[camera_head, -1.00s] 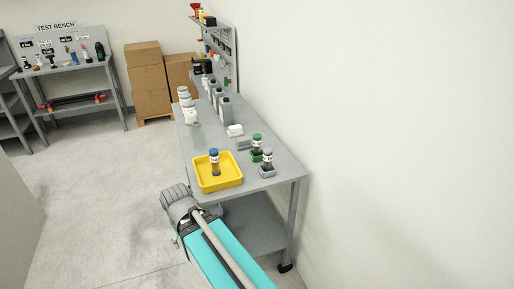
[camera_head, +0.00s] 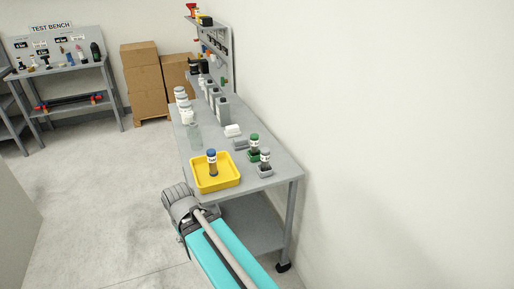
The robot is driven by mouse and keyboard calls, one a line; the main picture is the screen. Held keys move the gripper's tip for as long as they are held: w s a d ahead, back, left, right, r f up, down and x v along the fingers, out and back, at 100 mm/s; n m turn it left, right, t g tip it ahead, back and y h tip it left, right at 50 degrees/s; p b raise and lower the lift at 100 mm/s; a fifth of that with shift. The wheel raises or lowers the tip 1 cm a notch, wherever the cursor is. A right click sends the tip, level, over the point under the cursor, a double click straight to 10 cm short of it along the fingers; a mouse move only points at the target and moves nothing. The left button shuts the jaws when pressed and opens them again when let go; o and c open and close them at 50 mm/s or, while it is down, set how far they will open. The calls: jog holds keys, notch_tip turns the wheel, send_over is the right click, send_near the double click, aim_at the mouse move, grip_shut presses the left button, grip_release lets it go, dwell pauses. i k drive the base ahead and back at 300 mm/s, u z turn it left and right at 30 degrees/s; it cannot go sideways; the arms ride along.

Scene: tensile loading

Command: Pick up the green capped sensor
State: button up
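The green capped sensor (camera_head: 254,143) stands upright in a small dark green holder (camera_head: 253,156) near the right edge of the grey table. Its lower part is partly hidden by the holder. My arm reaches in from the bottom of the picture, below and left of the table's near end. The gripper's fingers do not show, so it is not in view. No object shows held by the arm.
A yellow tray (camera_head: 233,183) with a blue capped sensor (camera_head: 212,161) stands at the near end of the table (camera_head: 281,180). A grey capped sensor (camera_head: 265,157) stands in a grey holder close beside the green one. Bottles (camera_head: 222,109) stand farther back. A wall rises at right.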

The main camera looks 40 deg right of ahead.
aim_at(255, 137)
jog(key=z, duration=1.6)
jog(key=k, duration=0.7)
jog(key=u, duration=0.45)
jog(key=i, duration=0.8)
jog(key=u, duration=0.05)
